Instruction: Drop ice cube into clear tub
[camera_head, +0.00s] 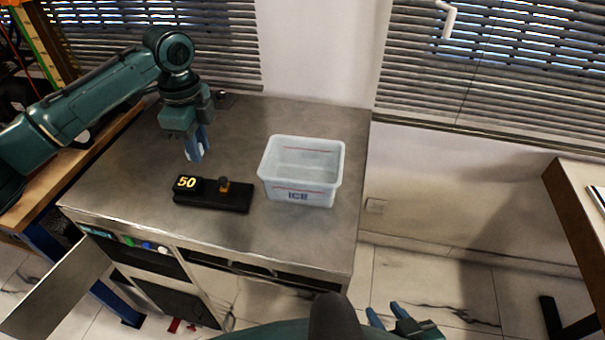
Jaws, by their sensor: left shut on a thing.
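The clear tub (303,197), a translucent white box marked ICE, stands upright and open-topped on the grey counter. My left gripper (194,152) points down above the counter, to the left of the tub and behind the black gauge block. It is shut on a small pale thing, seemingly the ice cube, which the fingers mostly hide. My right gripper (387,313) is low at the bottom edge, in front of the counter, with its blue fingertips apart and nothing seen between them.
A black gauge block (215,196) showing a yellow 50 lies on the counter (120,185), left of the tub. A cabinet door (58,291) hangs open at lower left. The counter's front left is clear.

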